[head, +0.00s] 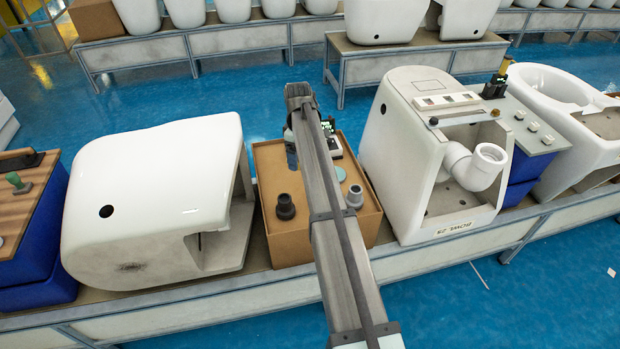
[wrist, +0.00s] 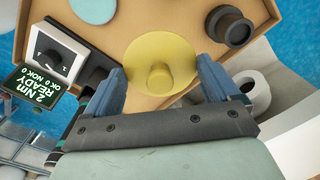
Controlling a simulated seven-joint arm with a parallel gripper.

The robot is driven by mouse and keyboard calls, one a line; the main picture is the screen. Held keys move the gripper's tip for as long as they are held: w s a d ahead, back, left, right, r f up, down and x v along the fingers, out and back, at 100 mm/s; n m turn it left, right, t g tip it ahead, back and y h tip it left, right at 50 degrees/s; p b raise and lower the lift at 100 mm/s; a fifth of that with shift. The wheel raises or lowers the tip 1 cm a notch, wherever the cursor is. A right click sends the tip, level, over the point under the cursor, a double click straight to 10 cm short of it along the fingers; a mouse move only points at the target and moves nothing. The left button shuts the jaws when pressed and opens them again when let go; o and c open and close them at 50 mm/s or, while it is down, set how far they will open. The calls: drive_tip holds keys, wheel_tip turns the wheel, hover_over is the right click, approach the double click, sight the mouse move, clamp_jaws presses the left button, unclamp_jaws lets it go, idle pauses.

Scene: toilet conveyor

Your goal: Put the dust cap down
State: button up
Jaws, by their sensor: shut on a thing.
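A yellow round dust cap (wrist: 160,50) with a raised knob lies between the two blue fingers of my gripper (wrist: 160,86) in the wrist view. The fingers are shut on it. It is over the brown box (wrist: 262,15), but I cannot tell whether it touches the surface below. In the head view my arm runs across the brown box (head: 268,160), part of my gripper (head: 291,150) shows beside the arm, and the cap is hidden.
On the box stand a dark stepped plug (head: 285,206), a grey plug (head: 354,197), a pale teal disc (wrist: 94,8) and a device with a lit display (wrist: 38,87). A white toilet (head: 160,190) is to the left. Another toilet (head: 400,160), with a white pipe, is to the right.

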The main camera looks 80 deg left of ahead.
sight(299, 183)
drive_tip(key=shift+s+a+f+m, duration=0.1)
drive_tip(key=shift+a+f+m, duration=0.1)
drive_tip(key=shift+f, duration=0.25)
drive_tip(key=shift+s+a+f+m, duration=0.1)
drive_tip(key=shift+f+m, duration=0.1)
drive_tip(key=shift+f, duration=0.25)
drive_tip(key=shift+a+f+m, duration=0.1)
drive_tip(key=shift+a+m, duration=0.15)
drive_tip(key=shift+m, duration=0.15)
drive_tip(key=m, duration=0.1)
drive_tip(key=a+m, duration=0.1)
drive_tip(key=shift+a+m, duration=0.25)
drive_tip(key=shift+m, duration=0.15)
drive_tip(key=shift+w+a+m, duration=0.1)
drive_tip(key=shift+m, duration=0.6)
drive_tip(key=shift+f, duration=5)
drive_tip(key=shift+f, duration=0.1)
drive_tip(key=o, duration=0.8)
drive_tip(key=shift+c, duration=0.2)
